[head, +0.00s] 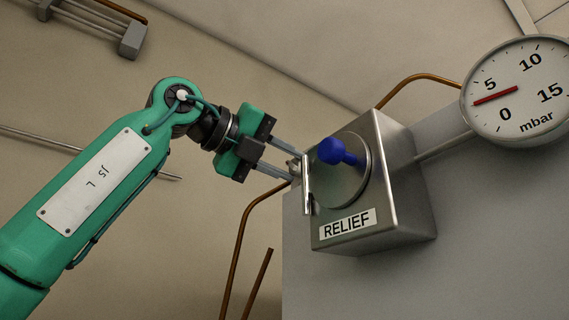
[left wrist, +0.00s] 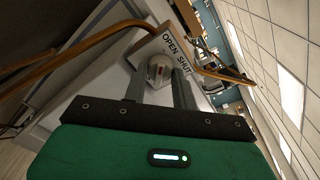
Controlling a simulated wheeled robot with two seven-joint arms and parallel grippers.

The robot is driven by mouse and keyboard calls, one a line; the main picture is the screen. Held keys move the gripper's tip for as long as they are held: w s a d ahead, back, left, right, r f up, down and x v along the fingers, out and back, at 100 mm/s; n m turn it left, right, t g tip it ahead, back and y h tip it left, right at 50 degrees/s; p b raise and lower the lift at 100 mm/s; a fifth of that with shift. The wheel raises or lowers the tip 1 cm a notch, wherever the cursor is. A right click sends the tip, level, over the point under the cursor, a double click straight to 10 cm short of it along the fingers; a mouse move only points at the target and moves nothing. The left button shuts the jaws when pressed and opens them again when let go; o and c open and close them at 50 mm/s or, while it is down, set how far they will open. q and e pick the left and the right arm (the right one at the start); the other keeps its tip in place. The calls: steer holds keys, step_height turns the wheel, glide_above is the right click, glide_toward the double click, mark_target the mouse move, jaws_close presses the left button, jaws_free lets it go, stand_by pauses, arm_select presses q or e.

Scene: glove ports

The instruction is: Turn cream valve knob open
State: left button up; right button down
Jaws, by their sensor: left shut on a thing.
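The cream valve knob (left wrist: 158,66) shows in the left wrist view as a rounded, pale grey-cream knob with a small red mark. A white plate (left wrist: 176,47) reading OPEN and SHUT stands just beyond it. My left gripper (left wrist: 158,76) has one finger on each side of the knob and is shut on it. In the head view my left gripper (head: 293,167) reaches the left side of the metal RELIEF box (head: 405,190). There the knob is mostly hidden by the fingers, and its exact turn is hard to tell. My right gripper is not in view.
A blue knob (head: 338,151) on a round disc faces out from the RELIEF box, close to my left fingers. A mbar gauge (head: 520,90) is at the upper right, its red needle between 0 and 5. Copper pipes (head: 242,240) run below my left gripper.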

arm_select(q)
steer(key=shift+r, duration=0.1)
stand_by(0.4)
steer(key=o, duration=1)
steer(key=shift+c, duration=0.2)
steer(key=shift+a, duration=0.1)
steer(key=shift+s+a+b, duration=0.2)
steer(key=shift+a+b, duration=0.1)
steer(key=b+v, duration=0.3)
steer(key=v, duration=1)
